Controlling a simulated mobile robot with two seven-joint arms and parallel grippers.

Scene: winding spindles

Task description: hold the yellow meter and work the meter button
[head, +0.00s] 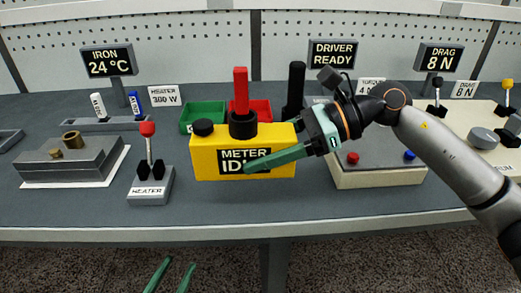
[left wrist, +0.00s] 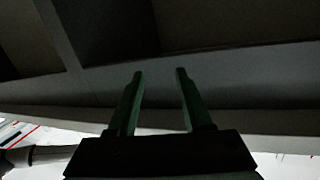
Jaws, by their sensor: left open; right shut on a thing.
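The yellow meter (head: 217,172) stands upright on the bench in the middle of the head view. Its front label (head: 232,157) reads "METER ID", with the rest covered by my finger. A black round button (head: 203,127) sits on top at its left end. My right gripper (head: 268,148) is shut on the meter from the right; one finger lies across the front, and the other is mostly hidden behind. My left gripper (head: 171,275) is open and empty, low in front of the bench edge. Its fingers (left wrist: 158,95) show apart in the left wrist view, with the dark bench underside beyond.
A red post (head: 240,90) in a black collar rises at the meter's top; I cannot tell whether it is attached. A heater lever box (head: 150,187) stands to the left. Green (head: 203,112) and red bins are behind. A box with buttons (head: 380,175) is right. The bench front edge (head: 120,234) is clear.

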